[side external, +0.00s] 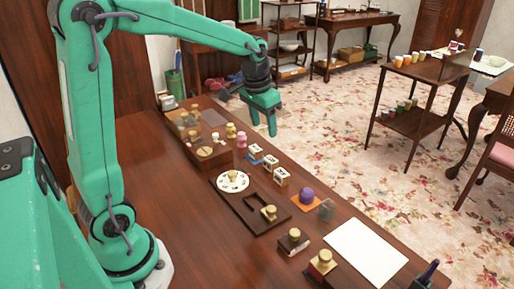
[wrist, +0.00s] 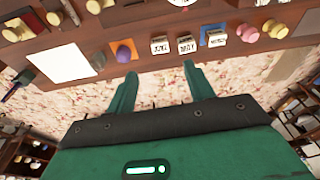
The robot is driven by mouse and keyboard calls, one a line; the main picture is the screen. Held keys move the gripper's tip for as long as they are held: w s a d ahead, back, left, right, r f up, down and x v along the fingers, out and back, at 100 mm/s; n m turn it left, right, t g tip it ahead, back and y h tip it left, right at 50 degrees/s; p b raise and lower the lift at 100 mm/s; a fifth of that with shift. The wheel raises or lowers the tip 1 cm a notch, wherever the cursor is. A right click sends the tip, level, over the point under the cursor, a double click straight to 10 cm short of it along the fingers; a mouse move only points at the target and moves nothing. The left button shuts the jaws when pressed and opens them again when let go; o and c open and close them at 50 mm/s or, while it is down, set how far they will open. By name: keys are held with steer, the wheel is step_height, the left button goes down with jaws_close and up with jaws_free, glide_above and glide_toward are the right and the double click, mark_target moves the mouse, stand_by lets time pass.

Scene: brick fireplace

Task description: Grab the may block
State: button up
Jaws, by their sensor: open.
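The may block (wrist: 187,45) is a small white block with dark lettering that seems to read MAY, in the middle of a row of three in the wrist view. In the side view the middle block (side external: 270,162) of the row sits near the table's far long edge. A similar white block (wrist: 160,45) is on its left and another (wrist: 214,38), by a blue square, on its right in the wrist view. My gripper (side external: 263,125) is open and empty, in the air apart from the blocks. Its two fingers (wrist: 163,80) point toward the row in the wrist view.
The wooden table (side external: 180,232) also holds a purple ball (side external: 306,195) on an orange square, a dark tray (side external: 238,212) with a white dial, stamps and a white sheet (side external: 366,250). Pink and yellow pieces (side external: 242,140) stand close to the blocks. Open floor lies beyond the edge.

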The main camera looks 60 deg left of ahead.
steer(key=w+a+f+g, duration=0.1)
steer(key=w+a+f, duration=0.3)
steer(key=w+f, duration=0.15)
steer(key=g, duration=0.1)
glide_above(272, 159)
step_height(272, 159, down, 8)
steer(key=shift+s+a+r, duration=0.1)
steer(key=shift+s+a, duration=0.05)
steer(key=shift+f, duration=1.25)
steer(key=shift+f, duration=0.1)
steer(key=shift+f, duration=2.55)
steer(key=shift+c, duration=0.2)
steer(key=c, duration=0.7)
